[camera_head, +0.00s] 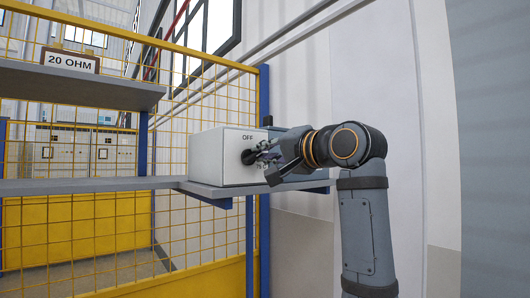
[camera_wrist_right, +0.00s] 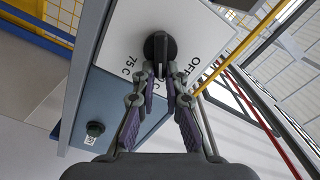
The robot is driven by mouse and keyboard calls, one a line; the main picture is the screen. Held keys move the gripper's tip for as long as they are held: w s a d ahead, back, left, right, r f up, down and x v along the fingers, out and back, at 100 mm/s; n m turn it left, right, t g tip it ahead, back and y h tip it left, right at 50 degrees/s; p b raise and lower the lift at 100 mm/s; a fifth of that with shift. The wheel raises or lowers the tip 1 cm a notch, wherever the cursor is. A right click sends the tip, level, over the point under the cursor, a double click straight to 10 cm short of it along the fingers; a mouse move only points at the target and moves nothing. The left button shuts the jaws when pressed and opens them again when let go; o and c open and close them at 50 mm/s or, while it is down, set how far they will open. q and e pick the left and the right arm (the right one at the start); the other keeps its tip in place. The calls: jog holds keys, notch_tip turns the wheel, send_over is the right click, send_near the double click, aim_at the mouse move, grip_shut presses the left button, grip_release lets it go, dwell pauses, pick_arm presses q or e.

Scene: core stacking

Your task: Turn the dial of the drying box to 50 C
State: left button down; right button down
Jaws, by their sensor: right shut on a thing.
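The drying box (camera_head: 218,157) is a white box on a grey shelf, with "OFF" printed on its front above a black dial (camera_head: 248,157). My right gripper (camera_head: 258,154) reaches the dial from the right. In the right wrist view, the two fingers (camera_wrist_right: 161,75) are closed on the sides of the dial's black grip (camera_wrist_right: 160,48). "OFF" and "75 C" show on the white face (camera_wrist_right: 190,25) around the dial. Other lettering is partly hidden by the fingers, and I cannot read which mark the dial points to. My left gripper is not in view.
A blue-grey box (camera_wrist_right: 115,95) with a dark knob (camera_wrist_right: 95,128) stands beside the white box. A yellow mesh fence (camera_head: 100,225) with blue posts runs behind the shelf (camera_head: 110,185). A "20 OHM" sign (camera_head: 70,59) stands on the upper shelf (camera_head: 80,85).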

jog(key=c, duration=1.4)
grip_release()
jog(key=shift+w+a, duration=0.1)
jog(key=shift+a, duration=0.05)
jog(key=v, duration=1.2)
